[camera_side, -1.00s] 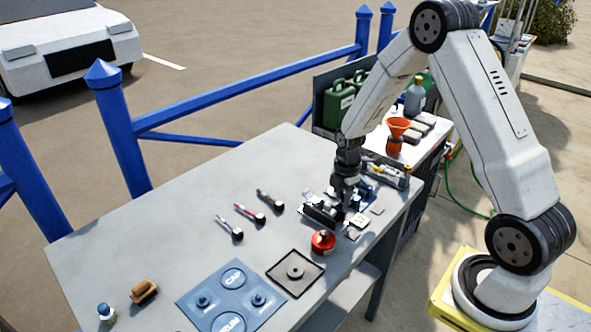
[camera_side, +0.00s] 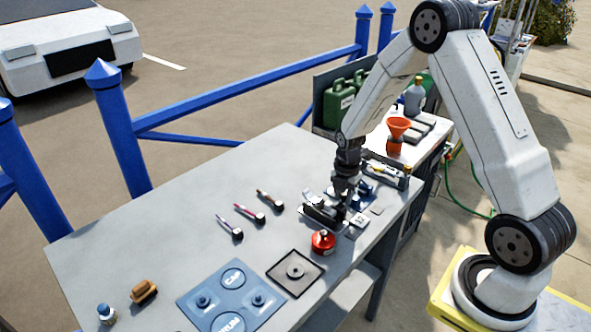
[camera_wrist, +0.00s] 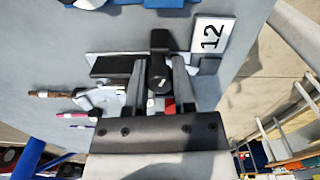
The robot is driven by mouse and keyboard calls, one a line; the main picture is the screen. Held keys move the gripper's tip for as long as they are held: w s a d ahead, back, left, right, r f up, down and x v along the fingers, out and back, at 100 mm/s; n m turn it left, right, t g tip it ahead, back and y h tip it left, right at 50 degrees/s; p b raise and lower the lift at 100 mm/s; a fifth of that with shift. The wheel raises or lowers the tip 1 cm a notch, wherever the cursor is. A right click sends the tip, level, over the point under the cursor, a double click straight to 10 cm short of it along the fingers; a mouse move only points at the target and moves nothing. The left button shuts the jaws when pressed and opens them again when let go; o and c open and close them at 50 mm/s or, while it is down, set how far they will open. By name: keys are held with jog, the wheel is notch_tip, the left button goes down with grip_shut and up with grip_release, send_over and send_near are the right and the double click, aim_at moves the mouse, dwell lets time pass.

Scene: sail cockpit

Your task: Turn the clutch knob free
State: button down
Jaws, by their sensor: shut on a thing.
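The clutch knob (camera_wrist: 158,78) is a dark round knob with a straight arm, seen between my fingertips in the wrist view. My gripper (camera_wrist: 152,85) is shut on it, one finger on each side. The knob belongs to a dark clutch unit (camera_side: 321,214) on the grey bench, which also shows in the wrist view (camera_wrist: 112,67). In the side view my gripper (camera_side: 341,208) points down over this unit and hides the knob. A white plate marked 12 (camera_wrist: 211,35) lies beside the unit.
A red round can (camera_side: 323,242) stands close in front of the unit. A black-edged square plate (camera_side: 297,273) and a blue mat (camera_side: 203,322) lie nearer the front. Several thin-handled tools (camera_side: 270,199) lie to the left.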

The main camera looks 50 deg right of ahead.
aim_at(344, 194)
jog(key=shift+s+f, duration=0.1)
jog(key=shift+s, duration=0.05)
jog(key=shift+n, duration=2.2)
jog(key=c, duration=0.8)
grip_release()
jog(key=shift+o, duration=0.2)
jog(key=shift+r, duration=3.6)
jog(key=shift+a, duration=0.1)
